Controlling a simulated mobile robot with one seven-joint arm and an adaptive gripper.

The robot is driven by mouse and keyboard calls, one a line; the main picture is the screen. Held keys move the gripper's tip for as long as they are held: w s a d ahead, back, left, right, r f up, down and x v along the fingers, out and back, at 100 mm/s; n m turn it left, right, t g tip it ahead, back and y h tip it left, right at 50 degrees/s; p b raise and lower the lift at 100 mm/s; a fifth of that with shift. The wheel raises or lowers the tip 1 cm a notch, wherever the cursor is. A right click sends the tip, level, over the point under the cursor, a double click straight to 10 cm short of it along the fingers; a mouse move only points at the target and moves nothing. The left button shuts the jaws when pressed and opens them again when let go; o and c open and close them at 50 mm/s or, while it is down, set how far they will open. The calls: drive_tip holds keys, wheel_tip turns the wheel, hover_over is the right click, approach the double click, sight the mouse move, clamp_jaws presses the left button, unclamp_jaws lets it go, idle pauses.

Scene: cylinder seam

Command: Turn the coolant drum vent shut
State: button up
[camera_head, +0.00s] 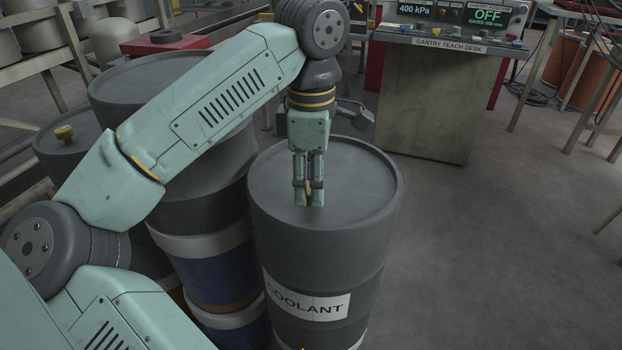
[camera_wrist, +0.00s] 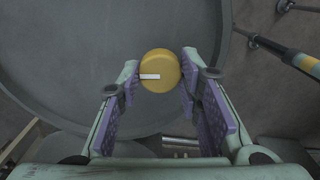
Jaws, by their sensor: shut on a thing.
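The coolant drum (camera_head: 350,230) is dark grey with a white COOLANT label on its front, and it stands upright below my gripper. Its vent is a round yellow knob (camera_wrist: 165,63) with a white mark pointing left in the wrist view. In the head view only a sliver of yellow shows between the fingers. My gripper (camera_head: 309,193) points straight down onto the drum's lid. In the wrist view my gripper (camera_wrist: 160,84) has its purple-padded fingers on either side of the knob, shut on it.
Another dark drum (camera_head: 190,185) stands close on the left, with a smaller drum with a yellow knob (camera_head: 65,132) beyond it. The gantry teach desk (camera_head: 430,100) stands behind, its screen reading OFF. The floor (camera_head: 480,250) to the right is clear.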

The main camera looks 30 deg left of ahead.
drive_tip(key=shift+m, duration=1.2)
drive_tip(key=o, duration=1.1)
drive_tip(key=shift+o, duration=0.2)
wheel_tip(320, 180, up, 8)
drive_tip(key=shift+f, duration=0.2)
